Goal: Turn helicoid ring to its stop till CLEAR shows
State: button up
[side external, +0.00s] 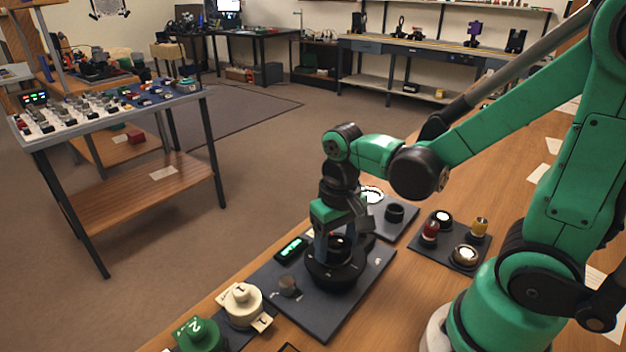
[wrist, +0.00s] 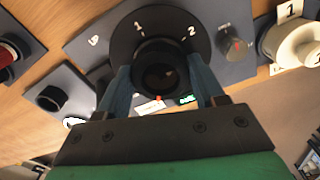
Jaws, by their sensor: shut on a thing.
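The black helicoid ring (wrist: 160,68) stands upright on a round dark base (wrist: 163,20) that carries the white marks 1 and 2. My gripper (wrist: 160,85) has one finger on each side of the ring and is shut on it. A small red mark shows at the ring's near edge in the wrist view. In the side view my gripper (side external: 337,240) points down over the round base (side external: 335,272), and its fingers partly hide the ring. A small display (side external: 291,249) beside the base shows green lit text too small to read.
The base sits on a dark plate (side external: 318,318) with a small grey knob (side external: 288,287). A cream numbered part (side external: 241,303) and a green one (side external: 199,335) stand at front left. Trays with a black cup (side external: 395,212) and a red-topped part (side external: 430,232) lie right.

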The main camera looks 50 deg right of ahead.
aim_at(336, 243)
jog(key=m, duration=0.6)
jog(key=shift+m, duration=0.4)
dwell(0.4)
jog(key=o, duration=1.3)
jog(key=shift+r, duration=0.1)
jog(key=shift+r, duration=2.7)
